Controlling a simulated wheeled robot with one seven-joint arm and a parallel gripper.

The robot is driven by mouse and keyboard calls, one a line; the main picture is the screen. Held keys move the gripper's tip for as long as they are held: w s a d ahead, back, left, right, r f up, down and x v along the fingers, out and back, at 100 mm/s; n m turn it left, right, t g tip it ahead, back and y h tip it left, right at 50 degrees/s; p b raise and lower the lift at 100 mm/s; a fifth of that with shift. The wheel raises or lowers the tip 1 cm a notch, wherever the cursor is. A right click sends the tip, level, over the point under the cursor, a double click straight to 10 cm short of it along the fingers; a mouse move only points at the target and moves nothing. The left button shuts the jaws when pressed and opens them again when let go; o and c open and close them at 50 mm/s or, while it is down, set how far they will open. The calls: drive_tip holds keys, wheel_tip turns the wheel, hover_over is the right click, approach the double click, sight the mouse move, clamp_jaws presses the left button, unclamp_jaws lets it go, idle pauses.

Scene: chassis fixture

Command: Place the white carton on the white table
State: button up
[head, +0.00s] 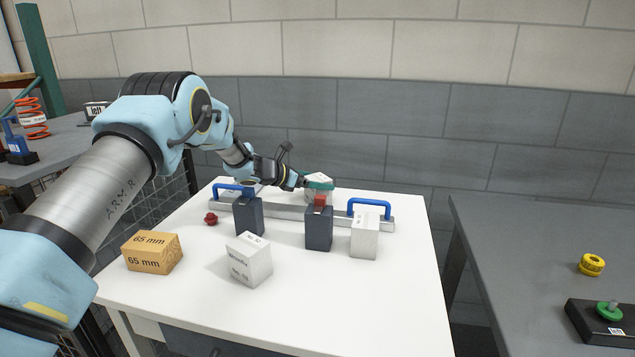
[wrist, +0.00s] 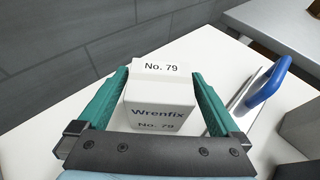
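A white carton marked "Wrenfix No. 79" (wrist: 160,98) sits between the green fingers of my gripper (wrist: 160,85) in the wrist view. The fingers lie close along both its sides and appear shut on it. In the head view, my gripper (head: 318,184) is over the far part of the white table (head: 370,310), with a finger across the carton (head: 318,176). The carton looks upright. Its underside is hidden, and I cannot tell whether it touches the tabletop.
A metal bar with blue handles (head: 370,203) crosses the table in front of the carton. Dark blocks (head: 319,230), a white block (head: 364,237), another white carton (head: 248,260), an orange box (head: 152,252) and a red knob (head: 211,218) stand nearer. The front right tabletop is clear.

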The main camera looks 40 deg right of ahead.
drive_tip(key=shift+r, duration=0.1)
drive_tip(key=b+v, duration=0.3)
drive_tip(key=v, duration=0.9)
drive_tip(key=shift+r, duration=0.15)
